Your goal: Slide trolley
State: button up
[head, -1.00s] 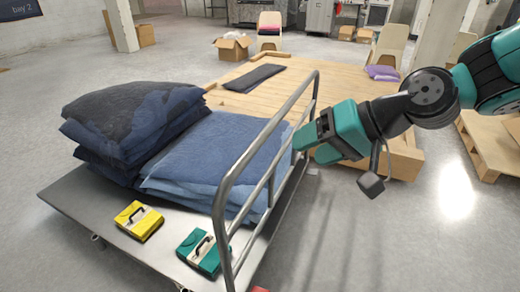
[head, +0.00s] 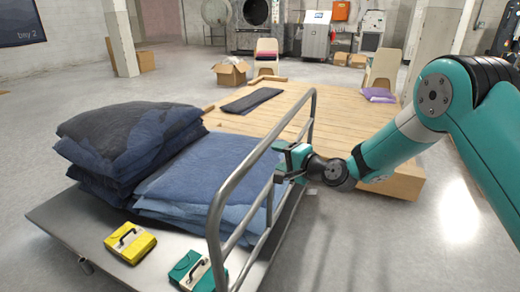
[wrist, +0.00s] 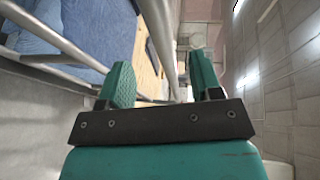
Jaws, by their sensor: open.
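The trolley (head: 75,226) is a grey flatbed in the left half of the head view, with a tubular metal rail (head: 231,180) along its right side. It carries stacks of folded blue and dark denim (head: 130,140), a yellow case (head: 131,244) and a teal case (head: 192,272). My gripper (head: 284,161) is at the far part of the rail, jaws toward it. In the wrist view my gripper (wrist: 162,80) is open, and a rail tube (wrist: 160,35) runs between the two teal fingers as seen. Contact with the tube cannot be told.
A low wooden platform (head: 325,108) lies behind the trolley, with a dark folded cloth (head: 251,100) on it. Chairs, a cardboard box (head: 229,72) and machines stand farther back. A pillar (head: 121,38) is at the back left.

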aim_at(263, 152)
jog(key=x, duration=0.8)
jog(key=shift+w+a+f, duration=0.15)
jog(key=shift+w+a, duration=0.1)
jog(key=shift+a, duration=0.05)
grip_shut()
